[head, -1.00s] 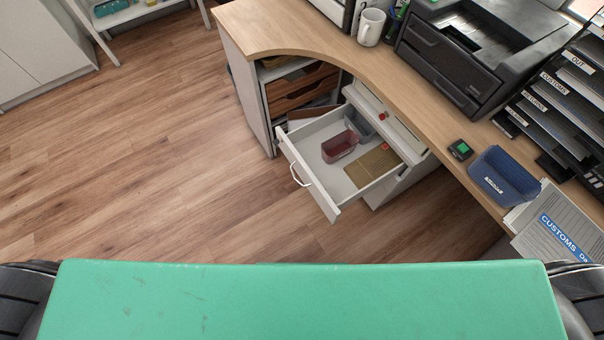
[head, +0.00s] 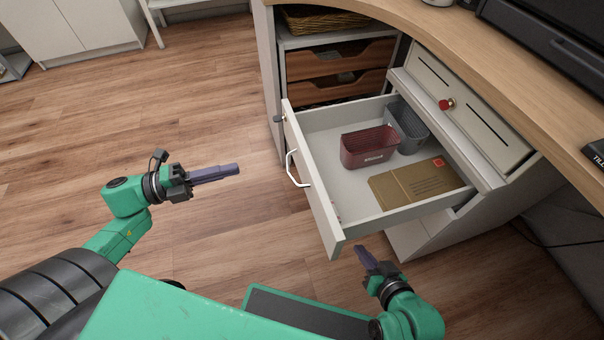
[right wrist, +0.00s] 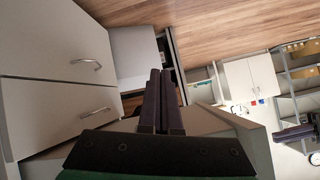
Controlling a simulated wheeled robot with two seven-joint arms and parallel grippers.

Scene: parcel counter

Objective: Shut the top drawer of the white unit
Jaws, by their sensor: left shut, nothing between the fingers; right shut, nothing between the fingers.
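The white unit (head: 420,235) stands under the curved counter with its top drawer (head: 318,185) pulled well out. Inside the drawer are a dark red bin (head: 368,149), a grey bin (head: 410,130) and a brown envelope (head: 408,184). My left gripper (head: 238,170) is shut and empty over the floor, left of the drawer front and apart from it. My right gripper (head: 362,250) is shut and empty, near the drawer front's lower right corner; whether it touches is unclear. Its closed fingers also show in the right wrist view (right wrist: 158,95).
The wooden counter (head: 530,85) curves above the unit. A red knob (head: 446,104) sits on the unit's upper panel. Wooden trays (head: 335,69) and a wicker basket (head: 325,18) are in the shelf behind. The floor (head: 200,110) left of the drawer is clear.

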